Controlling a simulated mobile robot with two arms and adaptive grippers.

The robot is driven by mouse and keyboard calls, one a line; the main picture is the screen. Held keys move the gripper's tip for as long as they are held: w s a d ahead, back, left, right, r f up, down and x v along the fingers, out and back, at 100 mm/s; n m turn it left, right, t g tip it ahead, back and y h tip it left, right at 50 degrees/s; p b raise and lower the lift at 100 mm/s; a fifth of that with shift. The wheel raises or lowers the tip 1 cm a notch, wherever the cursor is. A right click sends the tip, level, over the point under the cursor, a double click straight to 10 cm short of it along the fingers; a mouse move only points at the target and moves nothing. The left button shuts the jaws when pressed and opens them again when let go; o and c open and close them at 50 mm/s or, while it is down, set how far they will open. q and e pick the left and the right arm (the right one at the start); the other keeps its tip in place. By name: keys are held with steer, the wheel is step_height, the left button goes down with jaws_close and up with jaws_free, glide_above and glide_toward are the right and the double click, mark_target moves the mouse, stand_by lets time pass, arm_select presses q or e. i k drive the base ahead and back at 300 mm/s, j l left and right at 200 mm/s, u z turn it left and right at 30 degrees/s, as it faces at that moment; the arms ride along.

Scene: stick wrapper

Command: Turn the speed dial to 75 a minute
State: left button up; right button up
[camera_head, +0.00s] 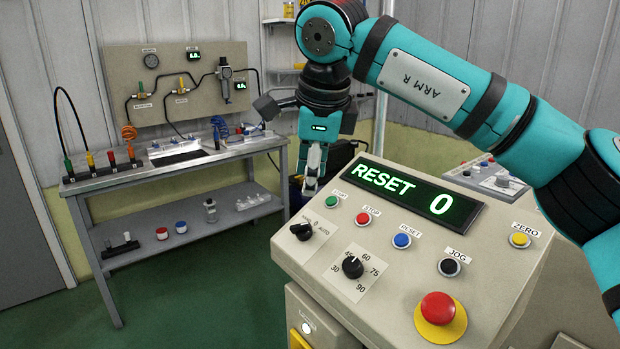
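The speed dial (352,267) is a black knob on the sloping front of the beige control console (460,295). Its scale reads 30, 45, 60, 75 and 90. Its pointer seems to face up, near 45; the mark is small. My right gripper (311,182) hangs pointing down at the console's back left edge, above and left of the dial and apart from it. Its fingers look close together, but I cannot tell whether they are shut. Nothing shows between them. The display (410,193) reads RESET 0. My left gripper is not in view.
A mode switch (301,230) sits left of the dial. Green, red, blue and black buttons run above it, with a yellow one (519,240) at right. A red emergency stop (438,308) stands out at lower right. A workbench (120,178) is behind at left.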

mark_target(351, 266)
steer(key=k, duration=1)
